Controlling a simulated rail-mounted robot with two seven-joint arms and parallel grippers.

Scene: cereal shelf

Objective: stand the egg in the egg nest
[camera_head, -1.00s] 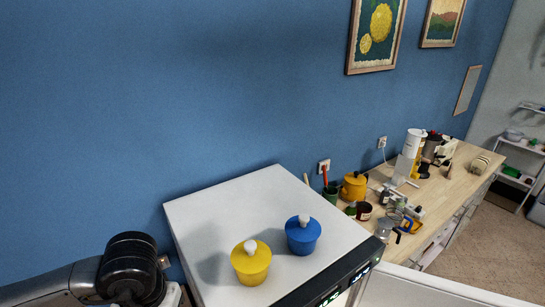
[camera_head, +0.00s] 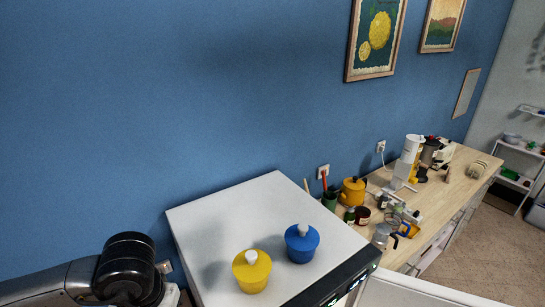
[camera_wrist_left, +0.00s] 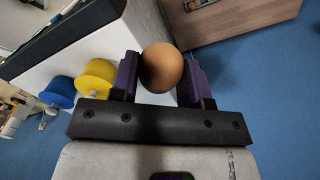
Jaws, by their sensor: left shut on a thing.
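A brown egg (camera_wrist_left: 161,67) shows in the left wrist view. My left gripper (camera_wrist_left: 160,76) is shut on it, with one purple finger on each side. I cannot make out the egg nest for certain in either view. My right gripper is in neither view.
A yellow pot (camera_head: 251,273) and a blue pot (camera_head: 301,246), each with a white knob, stand on a white-topped appliance (camera_head: 225,205). A wooden counter (camera_head: 443,200) with several kitchen items lies to the right.

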